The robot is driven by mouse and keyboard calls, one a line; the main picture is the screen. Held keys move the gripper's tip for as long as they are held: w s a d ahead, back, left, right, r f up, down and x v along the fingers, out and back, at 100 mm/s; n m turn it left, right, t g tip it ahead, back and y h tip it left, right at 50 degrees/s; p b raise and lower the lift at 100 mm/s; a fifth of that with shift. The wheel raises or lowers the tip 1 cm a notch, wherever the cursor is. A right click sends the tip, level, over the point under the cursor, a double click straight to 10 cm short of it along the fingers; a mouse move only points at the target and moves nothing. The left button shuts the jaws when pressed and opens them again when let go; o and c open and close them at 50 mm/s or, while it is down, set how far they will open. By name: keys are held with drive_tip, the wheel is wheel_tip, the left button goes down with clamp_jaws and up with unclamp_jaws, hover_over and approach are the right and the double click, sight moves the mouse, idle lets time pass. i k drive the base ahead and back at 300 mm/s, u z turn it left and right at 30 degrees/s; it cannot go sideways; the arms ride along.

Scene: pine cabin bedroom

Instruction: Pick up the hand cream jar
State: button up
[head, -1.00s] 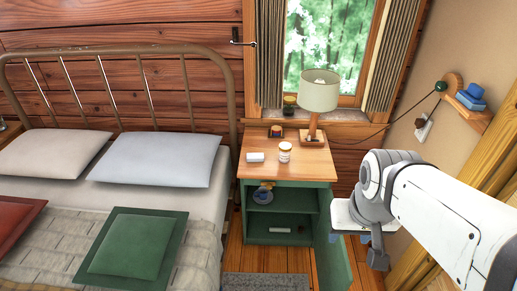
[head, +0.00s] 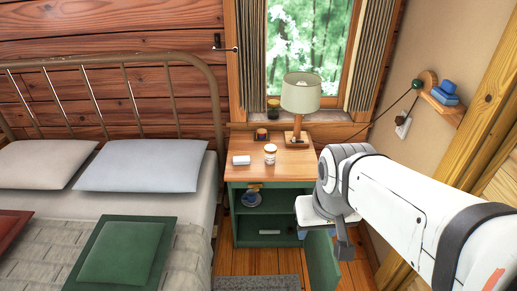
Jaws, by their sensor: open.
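The hand cream jar appears to be the small white jar with a tan lid (head: 270,154), upright on the wooden top of the green nightstand (head: 292,163). Its label is too small to read. My gripper (head: 318,230) is at the end of the white and grey arm, right of and nearer than the jar, in front of the nightstand's right side. It is open and well apart from the jar. Its fingertips are small and partly hidden by its own body.
On the nightstand are a white box (head: 241,160) left of the jar, a lamp (head: 300,97) behind right and a small dark item (head: 262,135) behind. The green door (head: 322,262) hangs open below my gripper. The bed (head: 140,215) stands left.

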sight(270, 159)
drive_tip(key=u, duration=0.1)
drive_tip(key=k, duration=1.05)
drive_tip(key=z, duration=0.5)
drive_tip(key=i, duration=1.5)
drive_tip(key=u, duration=0.65)
